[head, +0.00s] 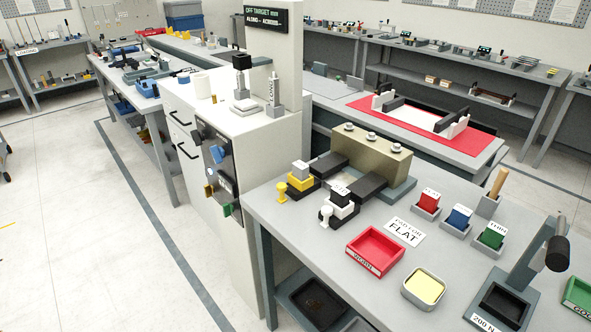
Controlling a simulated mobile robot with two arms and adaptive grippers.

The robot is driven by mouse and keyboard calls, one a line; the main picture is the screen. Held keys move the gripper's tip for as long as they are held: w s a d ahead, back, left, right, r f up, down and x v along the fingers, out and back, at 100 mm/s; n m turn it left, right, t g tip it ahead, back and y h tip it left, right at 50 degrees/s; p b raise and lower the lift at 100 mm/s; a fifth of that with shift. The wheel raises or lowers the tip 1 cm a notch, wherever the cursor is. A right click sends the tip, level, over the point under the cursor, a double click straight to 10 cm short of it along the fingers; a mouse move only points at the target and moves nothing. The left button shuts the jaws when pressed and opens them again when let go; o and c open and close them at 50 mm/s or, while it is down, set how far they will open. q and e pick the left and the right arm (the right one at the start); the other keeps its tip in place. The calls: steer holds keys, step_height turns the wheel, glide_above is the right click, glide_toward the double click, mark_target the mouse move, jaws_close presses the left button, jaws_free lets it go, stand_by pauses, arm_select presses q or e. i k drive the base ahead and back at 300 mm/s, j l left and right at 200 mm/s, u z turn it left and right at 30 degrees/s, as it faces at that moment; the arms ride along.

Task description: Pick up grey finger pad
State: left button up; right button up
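No gripper of mine shows in the head view. A small light grey block (300,170) sits on top of a black and yellow holder (303,184) with a yellow knob, at the left of the near table. Either could be the grey finger pad; I cannot tell which. Both stand beside dark bars at the beige block fixture (372,160).
The near table (310,228) also holds a red tray (375,251), a yellow-filled tin (424,288), red (429,200), blue (459,217) and green (493,235) blocks in grey holders, and a black lever stand (503,303). A white cabinet (235,130) stands at its left.

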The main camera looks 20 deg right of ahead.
mark_target(300, 171)
steer(key=i+j+z, duration=0.2)
steer(key=z, duration=0.15)
steer(key=i+j+z, duration=0.2)
steer(key=z, duration=0.15)
steer(key=i+j+z, duration=0.15)
steer(key=j+z, duration=0.2)
